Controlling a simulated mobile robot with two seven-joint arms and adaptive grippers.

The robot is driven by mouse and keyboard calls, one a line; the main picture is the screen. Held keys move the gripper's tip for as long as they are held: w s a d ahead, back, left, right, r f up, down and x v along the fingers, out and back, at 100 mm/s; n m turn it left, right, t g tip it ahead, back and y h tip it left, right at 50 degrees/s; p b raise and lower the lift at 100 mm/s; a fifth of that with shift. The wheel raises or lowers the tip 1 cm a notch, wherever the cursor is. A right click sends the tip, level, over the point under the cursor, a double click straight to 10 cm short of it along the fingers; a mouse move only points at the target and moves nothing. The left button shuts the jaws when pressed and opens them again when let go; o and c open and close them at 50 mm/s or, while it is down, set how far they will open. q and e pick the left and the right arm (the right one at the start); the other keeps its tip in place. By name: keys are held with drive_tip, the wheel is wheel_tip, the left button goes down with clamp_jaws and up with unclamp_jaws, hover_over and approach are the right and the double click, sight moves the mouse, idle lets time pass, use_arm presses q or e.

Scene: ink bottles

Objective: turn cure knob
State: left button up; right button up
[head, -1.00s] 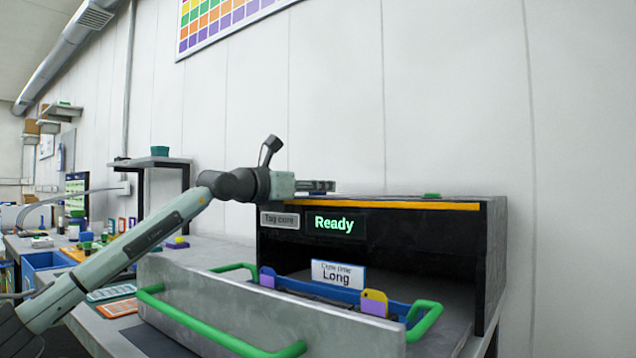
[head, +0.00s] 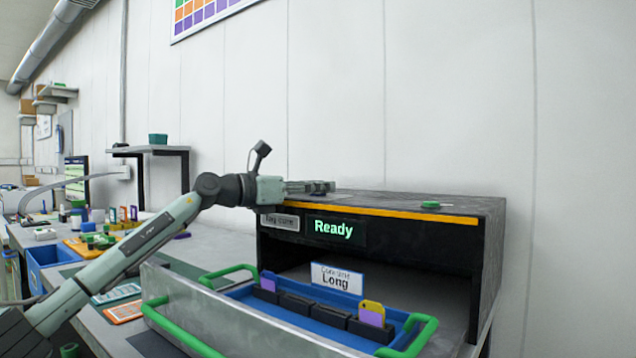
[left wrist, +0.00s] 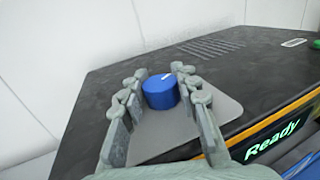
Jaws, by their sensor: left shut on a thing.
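The blue cure knob (left wrist: 160,92) stands on a grey plate (left wrist: 190,128) on top of the black cure box (head: 420,240). A short white mark on the knob's top points to the upper right in the left wrist view. My left gripper (head: 322,187) reaches over the box's left end. Its fingers (left wrist: 158,84) are shut on the knob from both sides in the left wrist view. The knob is not discernible behind the fingers in the head view. The box's display (head: 334,229) reads "Ready". My right gripper is not in view.
A drawer with green handles (head: 181,329) is pulled out below, holding a blue tray (head: 240,294) with dark blocks and purple tags. A sign (head: 338,277) reads "Cure time Long". A green button (head: 431,205) is on the box top. A blue bin (head: 45,256) stands left.

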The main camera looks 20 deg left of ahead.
use_arm(q)
drive_tip(key=shift+f, duration=0.15)
drive_tip(key=o, duration=1.2)
drive_tip(key=shift+s+a, duration=0.1)
drive_tip(key=shift+a, duration=0.05)
drive_tip(key=v, duration=1.1)
drive_tip(key=shift+s+a, duration=0.25)
drive_tip(key=shift+s, duration=0.05)
